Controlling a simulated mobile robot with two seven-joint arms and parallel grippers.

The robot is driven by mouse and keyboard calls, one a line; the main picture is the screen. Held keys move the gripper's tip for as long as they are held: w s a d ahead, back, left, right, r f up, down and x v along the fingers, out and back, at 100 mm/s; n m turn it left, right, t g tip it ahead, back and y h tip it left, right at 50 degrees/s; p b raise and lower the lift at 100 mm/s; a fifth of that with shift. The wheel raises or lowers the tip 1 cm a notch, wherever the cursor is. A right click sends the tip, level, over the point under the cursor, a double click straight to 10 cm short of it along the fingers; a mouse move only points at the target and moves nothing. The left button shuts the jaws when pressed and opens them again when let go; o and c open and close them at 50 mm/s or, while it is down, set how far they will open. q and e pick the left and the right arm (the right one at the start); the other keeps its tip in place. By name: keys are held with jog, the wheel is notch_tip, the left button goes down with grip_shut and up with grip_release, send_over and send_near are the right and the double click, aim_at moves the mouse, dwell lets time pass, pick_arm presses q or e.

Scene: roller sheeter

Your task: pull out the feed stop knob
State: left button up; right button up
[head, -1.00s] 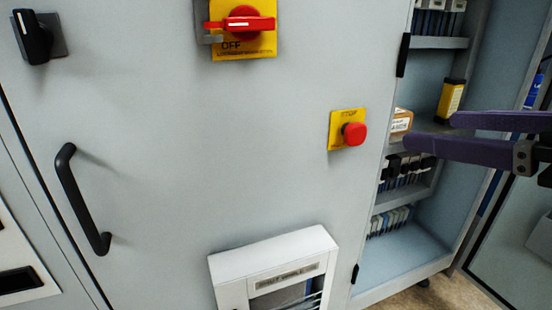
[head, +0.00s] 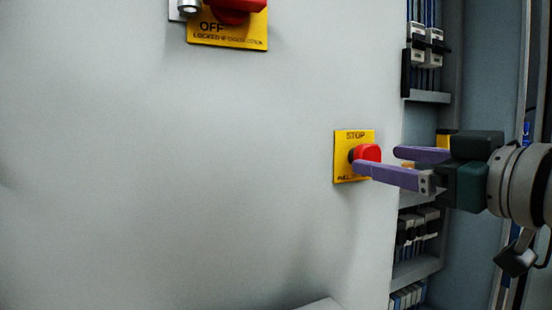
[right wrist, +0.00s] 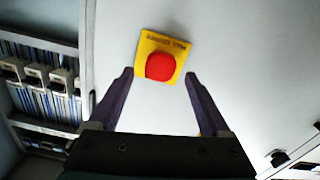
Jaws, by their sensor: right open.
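The red feed stop knob (head: 369,153) sticks out from a yellow plate (head: 344,142) marked STOP on the grey cabinet door. My right gripper (head: 376,160) is open, its purple fingers pointing left at the knob. In the head view the nearer finger overlaps the knob's lower edge. In the right wrist view the knob (right wrist: 160,67) lies ahead of the gap between the open fingertips (right wrist: 158,74), with nothing between them. Whether a finger touches the knob cannot be told. My left gripper is not in view.
A red switch handle on a yellow OFF plate (head: 228,36) is at the upper left. The open cabinet's shelves with electrical modules (head: 418,232) stand right of the door edge, behind my right gripper. The door around the stop plate is flat and clear.

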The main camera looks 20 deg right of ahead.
aim_at(372, 158)
jog(key=shift+w+a, duration=0.2)
jog(key=shift+w, duration=1.95)
jog(key=shift+c, duration=0.2)
grip_shut()
